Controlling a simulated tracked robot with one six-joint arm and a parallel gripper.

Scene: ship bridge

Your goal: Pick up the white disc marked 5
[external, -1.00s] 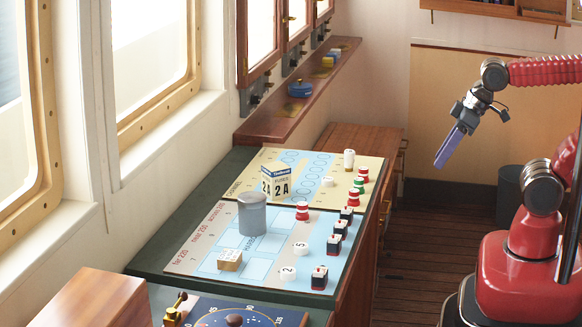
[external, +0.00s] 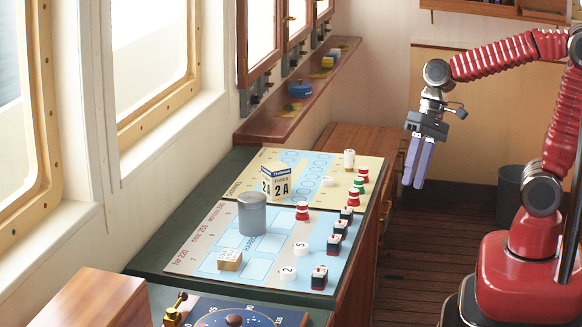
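A similar white disc marked 2 (external: 289,272) lies nearer the camera. My gripper (external: 414,186) hangs in the air to the right of the console, well apart from the disc, with its purple fingers pointing down. The two fingers show side by side with a narrow gap between them, and nothing is held.
Red-and-white (external: 302,211) and black-and-red pieces (external: 319,278) stand near disc 5. The space between my gripper and the console is clear.

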